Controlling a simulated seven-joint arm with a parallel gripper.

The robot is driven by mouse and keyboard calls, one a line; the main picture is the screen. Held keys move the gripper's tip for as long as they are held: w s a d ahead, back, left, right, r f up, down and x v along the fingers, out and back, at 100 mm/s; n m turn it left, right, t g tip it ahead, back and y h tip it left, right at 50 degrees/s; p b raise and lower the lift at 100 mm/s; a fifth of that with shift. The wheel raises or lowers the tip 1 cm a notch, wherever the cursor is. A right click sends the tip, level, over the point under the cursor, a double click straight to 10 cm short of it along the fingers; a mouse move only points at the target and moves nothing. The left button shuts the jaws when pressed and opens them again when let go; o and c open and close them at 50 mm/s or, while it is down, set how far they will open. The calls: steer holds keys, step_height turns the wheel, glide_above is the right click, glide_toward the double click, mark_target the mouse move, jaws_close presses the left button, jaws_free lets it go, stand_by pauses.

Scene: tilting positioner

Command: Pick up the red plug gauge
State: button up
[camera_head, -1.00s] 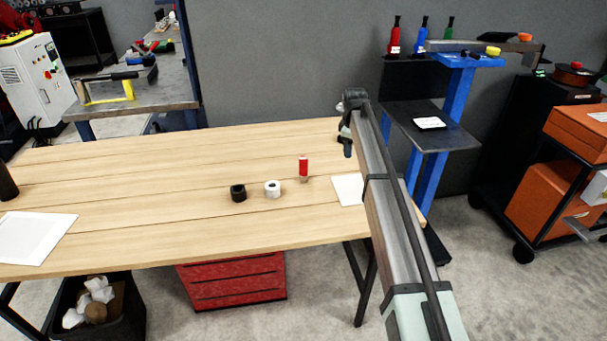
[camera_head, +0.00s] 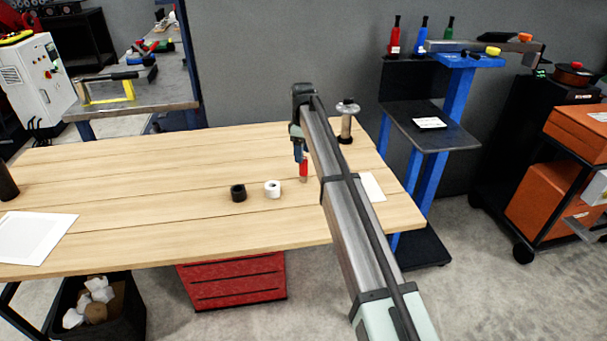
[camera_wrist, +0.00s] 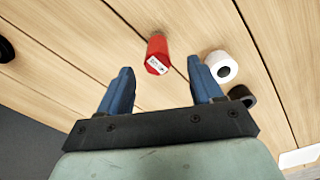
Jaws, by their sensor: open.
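The red plug gauge (camera_head: 303,172) stands upright on the wooden table, right of a white ring and a black ring. In the head view my gripper (camera_head: 300,156) is just above it and hides its upper part. In the wrist view the red plug gauge (camera_wrist: 157,55) shows its red end with a white label. There it appears between and beyond the tips of my gripper (camera_wrist: 158,80). The two blue fingers are apart, with nothing between them.
The white ring (camera_head: 272,189) and black ring (camera_head: 238,193) stand close to the left of the gauge. A post with a round top (camera_head: 346,122) stands on the table to the right. White sheets lie at the right (camera_head: 372,187) and left (camera_head: 35,237). The table's left half is mostly clear.

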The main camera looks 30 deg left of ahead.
mark_target(303, 167)
steer(key=shift+w+f, duration=0.15)
steer(key=shift+f, duration=3.45)
steer(key=shift+c, duration=0.4)
jaws_close()
